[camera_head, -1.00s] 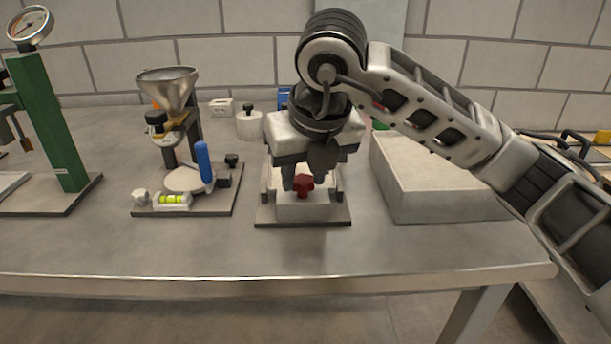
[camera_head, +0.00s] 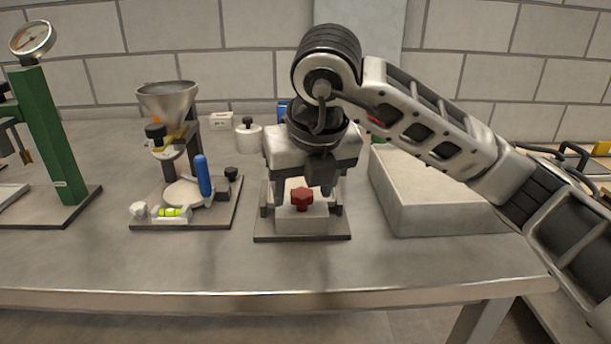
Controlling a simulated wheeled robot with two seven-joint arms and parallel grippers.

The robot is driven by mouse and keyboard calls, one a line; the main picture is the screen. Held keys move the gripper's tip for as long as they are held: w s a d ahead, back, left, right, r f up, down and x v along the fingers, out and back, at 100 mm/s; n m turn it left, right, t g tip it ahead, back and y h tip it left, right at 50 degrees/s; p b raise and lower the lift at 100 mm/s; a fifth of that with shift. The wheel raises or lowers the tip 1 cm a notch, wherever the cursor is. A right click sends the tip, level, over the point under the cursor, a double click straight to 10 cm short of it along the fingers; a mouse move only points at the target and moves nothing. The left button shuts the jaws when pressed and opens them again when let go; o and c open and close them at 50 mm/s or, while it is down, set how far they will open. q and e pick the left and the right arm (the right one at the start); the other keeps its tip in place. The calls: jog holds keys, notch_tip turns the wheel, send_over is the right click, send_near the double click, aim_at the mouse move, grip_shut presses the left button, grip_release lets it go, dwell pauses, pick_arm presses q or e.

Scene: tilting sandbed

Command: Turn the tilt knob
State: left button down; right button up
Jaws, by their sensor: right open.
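The red star-shaped tilt knob (camera_head: 302,200) is on the front of a pale block on the small sandbed device, whose dark base plate (camera_head: 262,236) rests on the table. My right gripper (camera_head: 301,188) is open directly above and behind the knob, with one finger to each side of it. A gap shows between the knob and each finger, and the gripper covers most of the device's upper part. I cannot tell how far the knob is turned. My left gripper is not in view.
A funnel stand (camera_head: 167,98) with a blue handle (camera_head: 203,176) and a spirit level is left of the device. A large pale block (camera_head: 440,205) is close on the right. A green gauge press (camera_head: 50,130) stands far left. The table front is clear.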

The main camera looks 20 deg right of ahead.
pick_arm(q)
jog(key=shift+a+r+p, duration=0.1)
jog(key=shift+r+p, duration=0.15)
jog(key=shift+p, duration=0.8)
pick_arm(e)
jog(key=v, duration=1.6)
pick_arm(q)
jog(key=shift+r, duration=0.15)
pick_arm(e)
jog(key=shift+f, duration=0.1)
